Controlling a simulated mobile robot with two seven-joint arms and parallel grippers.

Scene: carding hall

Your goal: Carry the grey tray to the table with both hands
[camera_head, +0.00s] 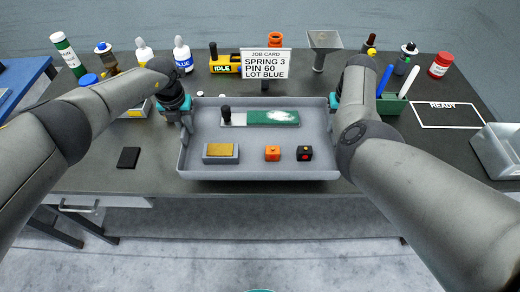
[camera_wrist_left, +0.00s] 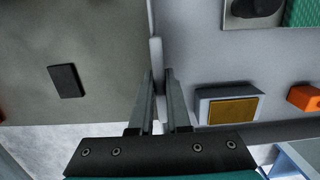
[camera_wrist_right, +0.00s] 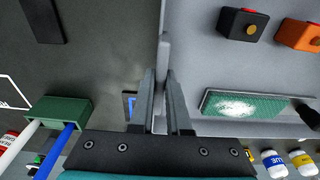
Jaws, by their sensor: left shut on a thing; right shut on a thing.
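The grey tray (camera_head: 255,138) is level at the front middle of the dark table (camera_head: 420,160), its front wall near the table's front edge. I cannot tell whether it rests on the top or hangs just above it. In it are a green card with a black handle and white fibre (camera_head: 268,117), a grey block with a yellow top (camera_head: 221,152), an orange cube (camera_head: 272,153) and a black cube (camera_head: 305,153). My left gripper (camera_wrist_left: 157,78) is shut on the tray's left wall. My right gripper (camera_wrist_right: 165,78) is shut on its right wall, partly hidden by my arm in the head view.
A job card sign (camera_head: 266,64) stands behind the tray among bottles and a funnel (camera_head: 323,42). A flat black piece (camera_head: 129,157) lies left of the tray. A green holder with pens (camera_head: 390,104), a READY outline (camera_head: 450,114) and a clear bin (camera_head: 498,150) are right.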

